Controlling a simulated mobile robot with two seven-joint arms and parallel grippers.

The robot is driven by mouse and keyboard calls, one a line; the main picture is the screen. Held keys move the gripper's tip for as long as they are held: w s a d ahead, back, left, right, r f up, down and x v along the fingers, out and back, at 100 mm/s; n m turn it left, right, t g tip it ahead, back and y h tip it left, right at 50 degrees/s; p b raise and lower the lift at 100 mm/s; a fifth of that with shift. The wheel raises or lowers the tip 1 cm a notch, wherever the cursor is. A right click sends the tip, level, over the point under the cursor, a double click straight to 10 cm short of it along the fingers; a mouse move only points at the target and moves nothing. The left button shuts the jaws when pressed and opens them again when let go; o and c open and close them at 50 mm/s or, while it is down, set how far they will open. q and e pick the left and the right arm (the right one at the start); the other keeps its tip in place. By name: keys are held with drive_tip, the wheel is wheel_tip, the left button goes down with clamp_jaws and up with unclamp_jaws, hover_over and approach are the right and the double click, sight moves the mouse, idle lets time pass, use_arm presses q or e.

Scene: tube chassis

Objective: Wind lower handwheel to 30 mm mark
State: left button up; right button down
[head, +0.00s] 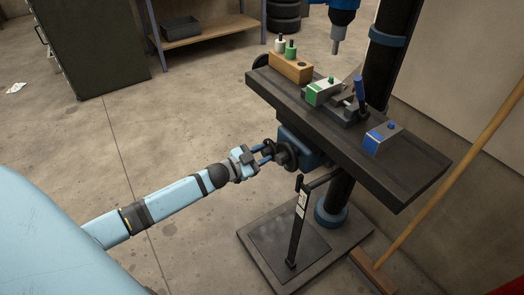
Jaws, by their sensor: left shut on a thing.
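The lower handwheel (285,155) is a dark disc on the side of a blue housing under the drill press table. My left gripper (264,154) reaches in from the left and is shut at the handwheel's near left side, on what looks like its handle; the grip itself is partly hidden. A dark upright post with a pale scale label (303,203) stands on the base below the table. Its marks are too small to read. My right gripper is not in view.
The table (408,180) carries a wooden block (291,67) with green and white pegs, a vise with a green-marked block (324,92), and a blue-marked block (381,138). A blue drill head (343,16) hangs above. A broom (450,185) leans at right.

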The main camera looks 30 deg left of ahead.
use_arm(q)
drive_tip(key=m, duration=0.2)
drive_tip(key=shift+m+p, duration=0.4)
drive_tip(key=shift+s+f+m, duration=0.1)
drive_tip(key=shift+m, duration=0.8)
drive_tip(key=m, duration=0.3)
drive_tip(key=shift+f, duration=0.1)
drive_tip(key=shift+m, duration=1.3)
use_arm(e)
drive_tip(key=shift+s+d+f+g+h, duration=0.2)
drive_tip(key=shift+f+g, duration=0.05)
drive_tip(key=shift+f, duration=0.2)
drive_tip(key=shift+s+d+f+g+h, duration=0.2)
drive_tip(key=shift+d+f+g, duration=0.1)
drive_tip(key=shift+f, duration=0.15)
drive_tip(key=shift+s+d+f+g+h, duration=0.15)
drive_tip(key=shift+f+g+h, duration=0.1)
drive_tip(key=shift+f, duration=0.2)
use_arm(q)
drive_tip(key=shift+s+d+f, duration=0.1)
drive_tip(key=shift+f, duration=0.05)
drive_tip(key=o, duration=0.8)
drive_tip(key=shift+o, duration=0.6)
drive_tip(key=shift+r, duration=0.2)
